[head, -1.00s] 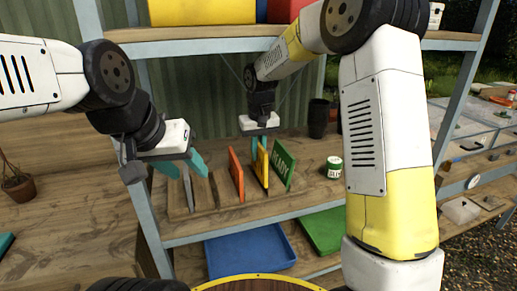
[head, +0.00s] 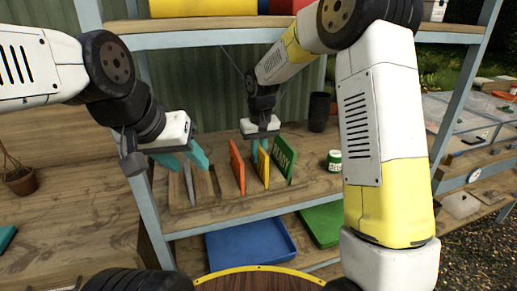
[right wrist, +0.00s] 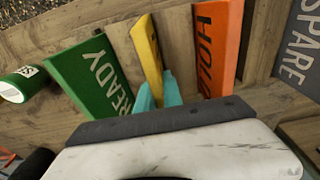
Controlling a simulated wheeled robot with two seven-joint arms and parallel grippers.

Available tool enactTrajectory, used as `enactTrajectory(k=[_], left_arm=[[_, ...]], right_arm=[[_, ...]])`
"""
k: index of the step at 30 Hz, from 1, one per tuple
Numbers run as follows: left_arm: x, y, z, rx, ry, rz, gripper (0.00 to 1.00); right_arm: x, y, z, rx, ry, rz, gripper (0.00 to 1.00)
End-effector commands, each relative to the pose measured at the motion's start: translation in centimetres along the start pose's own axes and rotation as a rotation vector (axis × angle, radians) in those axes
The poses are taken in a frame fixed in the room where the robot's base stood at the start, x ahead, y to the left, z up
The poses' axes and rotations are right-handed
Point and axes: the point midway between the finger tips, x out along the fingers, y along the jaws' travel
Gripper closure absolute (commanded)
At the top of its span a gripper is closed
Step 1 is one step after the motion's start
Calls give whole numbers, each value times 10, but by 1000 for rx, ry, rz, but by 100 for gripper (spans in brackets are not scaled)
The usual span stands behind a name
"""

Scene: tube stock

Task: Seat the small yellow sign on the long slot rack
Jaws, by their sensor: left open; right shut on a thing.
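The small yellow sign (head: 263,168) stands upright between the orange sign (head: 237,168) and the green sign (head: 283,162) over the long wooden slot rack (head: 213,203). My right gripper (head: 262,144) is shut on its top edge; the right wrist view shows the teal fingers (right wrist: 160,92) on the yellow sign (right wrist: 147,45). Whether its lower edge is fully down in a slot is hard to tell. My left gripper (head: 185,159) is open above the rack's left part, by the grey sign (head: 189,186); it looks empty.
The right wrist view shows "READY" on the green sign (right wrist: 90,72), "HOLD" on the orange sign (right wrist: 218,45) and "SPARE" on the grey sign (right wrist: 300,45). A green and white tin (head: 334,161) and a dark pot (head: 319,112) stand right of the rack. A blue tray (head: 250,250) lies below.

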Motion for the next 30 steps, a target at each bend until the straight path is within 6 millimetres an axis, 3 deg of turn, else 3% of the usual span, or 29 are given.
enactTrajectory(k=[7,9,12,23,30], left_arm=[[0,0,0,0,0,0,54],[0,0,0,0,0,0,54],[0,0,0,0,0,0,54],[0,0,0,0,0,0,54],[0,0,0,0,0,0,54]], right_arm=[[1,0,0,0,0,0,100],[1,0,0,0,0,0,80],[1,0,0,0,0,0,64],[-3,0,0,1,1,0,64],[-36,3,4,3,4,0,64]])
